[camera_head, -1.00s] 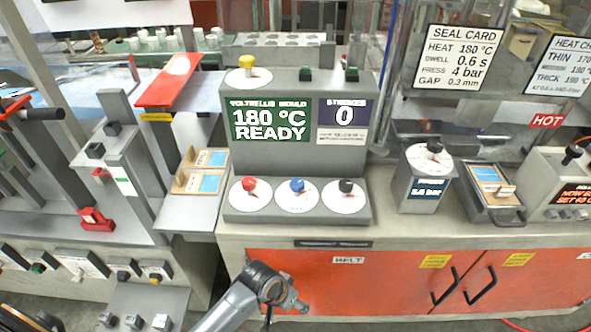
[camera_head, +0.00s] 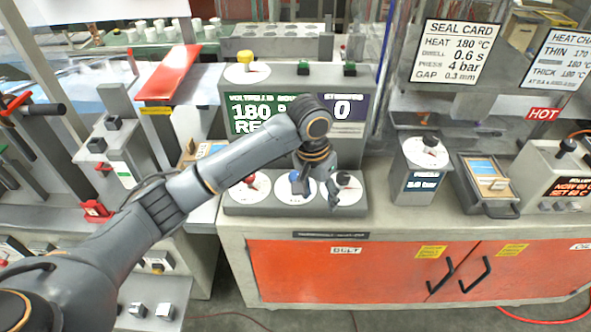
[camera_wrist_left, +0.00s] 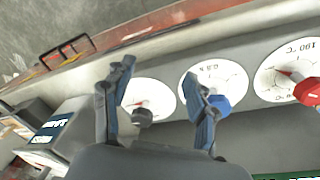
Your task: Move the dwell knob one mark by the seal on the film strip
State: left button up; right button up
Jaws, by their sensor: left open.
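Three white dials sit on the grey sealer's sloped front. The red knob (camera_head: 250,180) is left, with a 190 °C mark in the wrist view. The blue knob (camera_head: 294,178) is in the middle; its dial has inverted lettering that seems to be in seconds. The dark knob (camera_head: 345,180) is right. My left gripper (camera_head: 318,190) is open in front of the middle and right dials. In the wrist view its fingers (camera_wrist_left: 162,72) straddle the gap between the blue knob (camera_wrist_left: 220,104) and the dark knob (camera_wrist_left: 143,115); contact cannot be told. The film strip cannot be made out clearly.
My left arm partly covers the 180 °C display (camera_head: 250,115). A seal card (camera_head: 461,62) hangs at the right, reading dwell 0.6 s. Another dial box (camera_head: 424,170) and a small tray (camera_head: 487,185) stand right on the bench. The yellow knob (camera_head: 246,58) is on top.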

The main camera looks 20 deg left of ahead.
aim_at(295, 176)
pick_arm(q)
jog(key=w+a+r+n+y, duration=0.1)
jog(key=w+a+r+n, duration=0.2)
jog(key=r, duration=0.4)
jog(key=w+a+r+y, duration=0.1)
jog(key=w+a+r, duration=0.2)
jog(key=a+r, duration=0.25)
jog(key=f+p, duration=0.1)
jog(key=f, duration=0.7)
jog(key=d+f+p, duration=0.1)
jog(key=f, duration=0.4)
jog(key=shift+p, duration=0.3)
jog(key=shift+c, duration=0.2)
jog(key=shift+r, duration=0.1)
jog(key=c, duration=1.1)
